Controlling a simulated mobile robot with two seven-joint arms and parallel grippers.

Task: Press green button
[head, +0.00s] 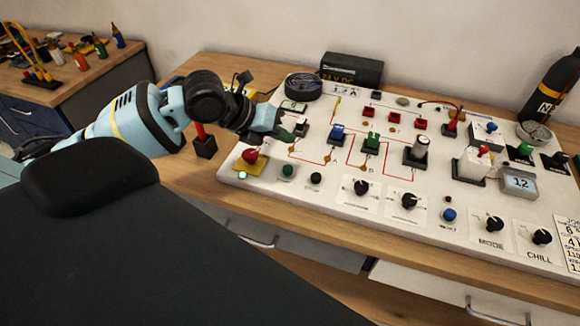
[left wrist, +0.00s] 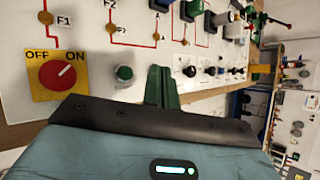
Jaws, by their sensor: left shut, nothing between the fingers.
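The green button (head: 288,170) is a small round cap near the front left of the white panel, between the red knob and a black button. It also shows in the left wrist view (left wrist: 124,73), just left of my fingers. My left gripper (head: 285,132) is shut and empty above the panel's left part, behind the button in the head view and apart from it. Its green fingers (left wrist: 162,86) show together in the left wrist view. My right gripper is in neither view.
A red OFF/ON knob (head: 250,156) on a yellow plate sits left of the button. A black button (head: 315,178) sits right of it. Several switches, dials and a grey display box (head: 519,181) fill the panel (head: 330,205). A black 24 V DC box (head: 351,69) stands behind.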

